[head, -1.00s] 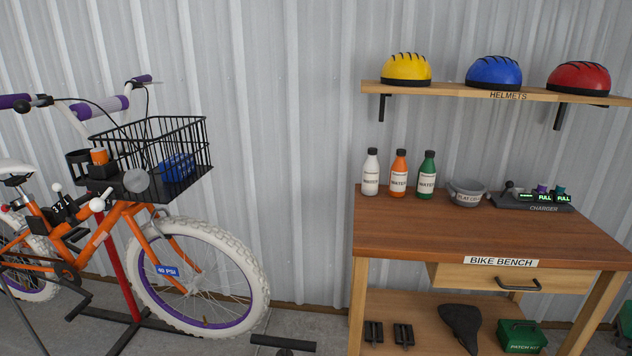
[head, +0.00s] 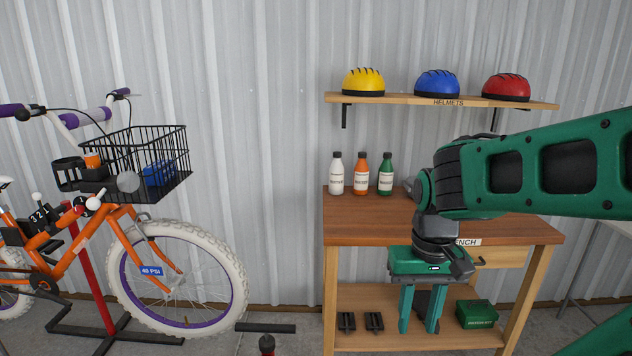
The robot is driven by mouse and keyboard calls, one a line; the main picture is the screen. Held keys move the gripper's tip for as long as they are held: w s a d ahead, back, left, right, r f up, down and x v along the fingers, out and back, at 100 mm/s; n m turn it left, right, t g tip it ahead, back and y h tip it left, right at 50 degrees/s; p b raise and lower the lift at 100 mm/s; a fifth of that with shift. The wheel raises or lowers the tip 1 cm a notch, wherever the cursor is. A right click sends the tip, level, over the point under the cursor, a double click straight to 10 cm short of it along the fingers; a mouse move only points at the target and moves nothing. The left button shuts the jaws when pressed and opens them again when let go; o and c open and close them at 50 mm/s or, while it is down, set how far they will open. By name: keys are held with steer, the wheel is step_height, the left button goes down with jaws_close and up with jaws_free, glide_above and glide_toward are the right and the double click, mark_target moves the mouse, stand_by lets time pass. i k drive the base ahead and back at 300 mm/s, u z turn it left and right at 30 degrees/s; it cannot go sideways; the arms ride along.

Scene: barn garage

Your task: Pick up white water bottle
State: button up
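The white water bottle (head: 336,176) with a dark cap stands upright at the back left of the bench top. An orange bottle (head: 360,176) and a green bottle (head: 385,176) stand in a row to its right. My gripper (head: 418,329) points down in front of the bench, lower than the bench top and to the right of the white bottle in the picture. Its two green fingers are apart with nothing seen held between them. My arm hides the charger and most of the grey bowl.
The bike bench (head: 350,232) has a drawer and a lower shelf with pedals (head: 360,322) and a green box (head: 476,314). A helmet shelf (head: 400,99) hangs above the bottles. An orange bicycle (head: 140,240) with a black basket stands at the left.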

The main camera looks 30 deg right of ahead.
mark_target(337, 169)
steer(key=u, duration=0.1)
steer(key=i, duration=1)
steer(key=z, duration=0.1)
